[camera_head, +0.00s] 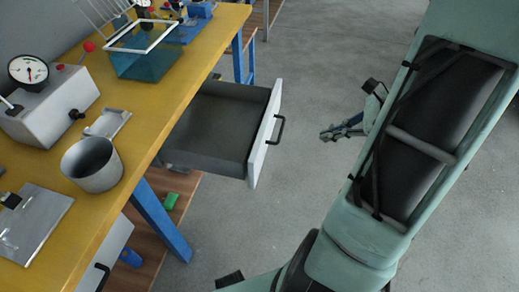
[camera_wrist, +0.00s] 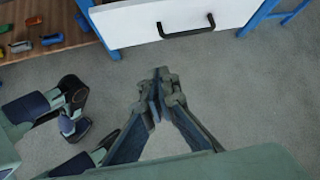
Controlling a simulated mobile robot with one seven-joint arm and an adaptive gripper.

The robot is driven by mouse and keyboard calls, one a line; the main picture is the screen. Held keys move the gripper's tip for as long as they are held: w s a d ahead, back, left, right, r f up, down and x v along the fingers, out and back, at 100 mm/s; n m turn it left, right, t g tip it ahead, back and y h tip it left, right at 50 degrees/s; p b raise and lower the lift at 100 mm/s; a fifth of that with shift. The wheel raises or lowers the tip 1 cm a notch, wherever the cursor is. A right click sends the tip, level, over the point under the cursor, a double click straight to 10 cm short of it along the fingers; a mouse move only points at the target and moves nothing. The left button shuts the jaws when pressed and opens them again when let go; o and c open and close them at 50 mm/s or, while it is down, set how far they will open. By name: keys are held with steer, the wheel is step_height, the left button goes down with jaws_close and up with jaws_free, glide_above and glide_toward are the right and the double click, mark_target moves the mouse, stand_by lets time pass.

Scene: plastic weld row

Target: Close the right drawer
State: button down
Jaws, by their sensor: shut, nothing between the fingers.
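The open drawer (camera_head: 215,120) is pulled out from under the yellow workbench, grey and empty inside. Its white front (camera_head: 263,143) has a black bar handle (camera_head: 278,130). In the wrist view the white front (camera_wrist: 120,23) and the black handle (camera_wrist: 186,32) are at the top. My gripper (camera_head: 326,134) is shut and empty, in front of the handle and apart from it, pointing toward it. In the wrist view my gripper's fingertips (camera_wrist: 161,72) are together, below the handle in the picture.
A second drawer front (camera_head: 107,252) with a black handle shows at the lower left. A metal cup (camera_head: 92,165), a gauge box (camera_head: 52,105) and a teal bin (camera_head: 145,62) stand on the workbench (camera_head: 150,110). Blue legs (camera_head: 160,218) flank the drawer. The grey floor (camera_head: 320,60) is clear.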

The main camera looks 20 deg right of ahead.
steer(key=s+a+f+g+y, duration=0.1)
steer(key=a+f+y, duration=0.15)
steer(key=a, duration=0.25)
steer(key=b, duration=0.5)
glide_toward(259, 163)
steer(key=shift+m+h, duration=0.3)
steer(key=shift+h, duration=0.15)
steer(key=x, duration=0.5)
steer(key=shift+s+f, duration=0.1)
steer(key=shift+f, duration=0.25)
steer(key=shift+w+a, duration=0.35)
steer(key=shift+a, duration=0.1)
steer(key=shift+r, duration=0.1)
